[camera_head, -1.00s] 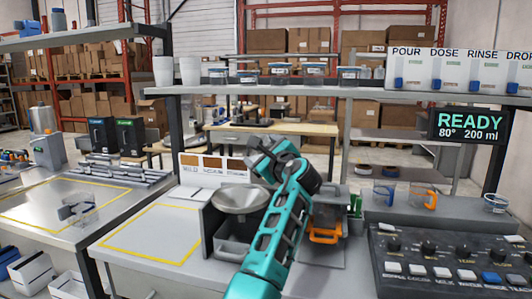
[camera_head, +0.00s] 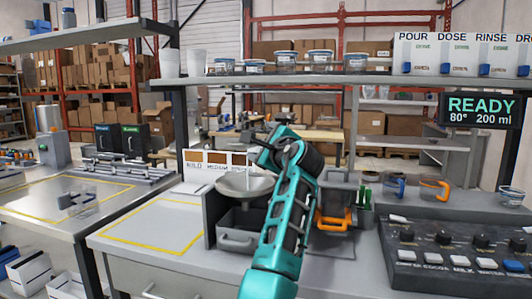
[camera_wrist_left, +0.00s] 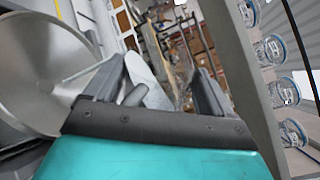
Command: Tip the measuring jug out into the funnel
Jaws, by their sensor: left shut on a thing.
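The funnel (camera_head: 238,185) is a wide grey metal bowl shape in a dark grey stand at the middle of the bench. It also shows large at the left of the left wrist view (camera_wrist_left: 45,75). My left gripper (camera_head: 262,150) is just above the funnel's right rim, shut on a pale, partly see-through thing (camera_wrist_left: 150,80), seen between the fingers in the wrist view. I take it for the measuring jug; its outline and contents cannot be made out, and the head view hides it. My right gripper is not in view.
A dark bin with an orange handle (camera_head: 335,223) stands right of my arm. A blue-handled cup (camera_head: 393,187) and an orange-handled cup (camera_head: 435,190) stand behind the control panel (camera_head: 455,255). The yellow-outlined area (camera_head: 150,230) on the left is clear.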

